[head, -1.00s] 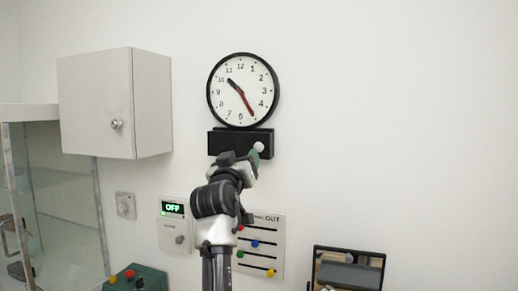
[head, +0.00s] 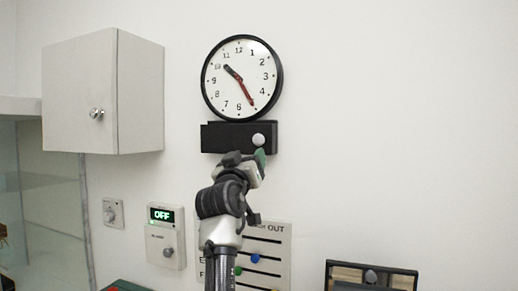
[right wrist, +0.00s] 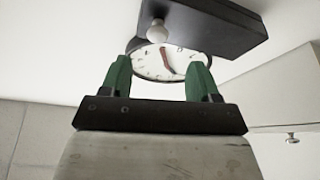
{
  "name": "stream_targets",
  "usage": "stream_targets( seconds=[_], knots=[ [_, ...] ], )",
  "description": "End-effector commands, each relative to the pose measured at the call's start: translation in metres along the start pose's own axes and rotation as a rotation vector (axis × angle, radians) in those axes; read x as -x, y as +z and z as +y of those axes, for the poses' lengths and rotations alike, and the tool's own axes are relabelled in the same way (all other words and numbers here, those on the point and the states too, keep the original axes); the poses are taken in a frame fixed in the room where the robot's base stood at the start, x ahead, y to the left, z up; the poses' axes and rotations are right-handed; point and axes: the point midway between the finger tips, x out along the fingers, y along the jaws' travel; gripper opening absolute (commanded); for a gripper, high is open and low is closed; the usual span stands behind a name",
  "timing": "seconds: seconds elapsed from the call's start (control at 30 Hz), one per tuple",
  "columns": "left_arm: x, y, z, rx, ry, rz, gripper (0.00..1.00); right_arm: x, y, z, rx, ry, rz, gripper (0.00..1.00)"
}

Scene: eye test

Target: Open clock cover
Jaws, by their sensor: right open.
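A round white clock (head: 228,88) with a black rim hangs on the wall. Directly below it is a black box-like cover (head: 220,138) with a pale round knob (head: 258,139) near its right end. The cover looks shut in the head view. My right gripper (head: 260,158) is just below the knob, apart from it. In the right wrist view my right gripper (right wrist: 159,66) is open and empty, its green fingers spread. The knob (right wrist: 157,32) sits beyond the fingertips, under the black cover (right wrist: 215,25). The clock face (right wrist: 170,64) shows between the fingers. My left gripper is not in view.
A white wall cabinet (head: 85,95) with a knob is to the left. Below are a panel reading OFF (head: 165,238), a small wall switch (head: 112,212) and a slider panel (head: 272,240), partly behind my arm. The wall to the right of the clock is bare.

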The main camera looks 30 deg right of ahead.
Motion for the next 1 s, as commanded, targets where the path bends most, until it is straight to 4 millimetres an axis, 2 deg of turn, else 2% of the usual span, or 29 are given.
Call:
stream_targets(
  seconds=[0.3,0.5,0.7,1.0],
  knots=[
    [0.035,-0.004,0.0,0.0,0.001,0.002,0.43,-0.06,-0.006,0.002,0.005,0.0,-0.001,0.61],
    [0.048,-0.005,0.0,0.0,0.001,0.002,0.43,-0.088,-0.004,0.001,0.002,0.0,-0.001,0.61],
    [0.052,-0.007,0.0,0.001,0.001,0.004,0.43,-0.1,-0.002,0.001,0.001,-0.001,-0.001,0.61],
    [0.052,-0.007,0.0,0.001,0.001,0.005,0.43,-0.101,-0.001,0.0,0.0,-0.001,0.0,0.61]
  ],
)
